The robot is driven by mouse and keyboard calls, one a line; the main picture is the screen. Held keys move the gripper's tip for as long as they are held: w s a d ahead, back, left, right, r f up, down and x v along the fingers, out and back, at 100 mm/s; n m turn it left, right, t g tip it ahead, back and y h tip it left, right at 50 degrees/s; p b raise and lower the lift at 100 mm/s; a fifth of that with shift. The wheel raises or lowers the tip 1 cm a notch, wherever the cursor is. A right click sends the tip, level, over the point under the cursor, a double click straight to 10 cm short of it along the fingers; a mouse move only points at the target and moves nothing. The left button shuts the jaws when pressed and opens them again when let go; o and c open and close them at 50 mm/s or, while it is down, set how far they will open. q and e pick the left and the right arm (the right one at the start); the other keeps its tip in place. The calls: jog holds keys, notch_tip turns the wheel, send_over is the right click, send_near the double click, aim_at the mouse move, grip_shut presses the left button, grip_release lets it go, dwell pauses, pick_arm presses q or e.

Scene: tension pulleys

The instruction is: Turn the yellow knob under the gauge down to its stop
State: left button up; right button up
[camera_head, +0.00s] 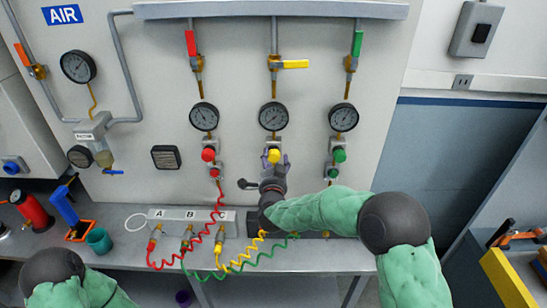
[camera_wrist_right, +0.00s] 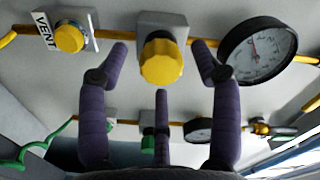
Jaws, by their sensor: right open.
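The yellow knob (camera_head: 274,156) sits under the middle gauge (camera_head: 273,117) on the wall panel. My right gripper (camera_head: 277,163) is just in front of it, reaching up from below. In the right wrist view the knob (camera_wrist_right: 162,65) is between the purple fingertips of the open gripper (camera_wrist_right: 161,52). Gaps show between the knob and the two side fingers; the third finger is below it. The gauge (camera_wrist_right: 255,54) is to the right there. My left gripper is out of view; only part of my left arm shows at the lower left.
A second yellow knob (camera_wrist_right: 70,38) labelled VENT is close by. Red (camera_head: 208,154) and green (camera_head: 339,155) knobs flank the middle one. The middle line's yellow lever (camera_head: 294,64) is horizontal. Coiled hoses run from an A-B-C block (camera_head: 158,225) on the bench below.

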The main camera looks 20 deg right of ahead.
jog(key=shift+x, duration=1.35)
jog(key=c, duration=1.1)
jog(key=shift+c, duration=0.2)
jog(key=shift+n, duration=0.4)
jog(key=n+p, duration=0.1)
jog(key=n, duration=0.4)
jog(key=shift+n, duration=0.3)
jog(key=n+p, duration=0.2)
jog(key=n, duration=0.3)
jog(key=shift+f, duration=0.1)
jog(key=shift+s+f+n+p, duration=0.1)
jog(key=shift+n+p, duration=0.3)
jog(key=shift+n, duration=0.8)
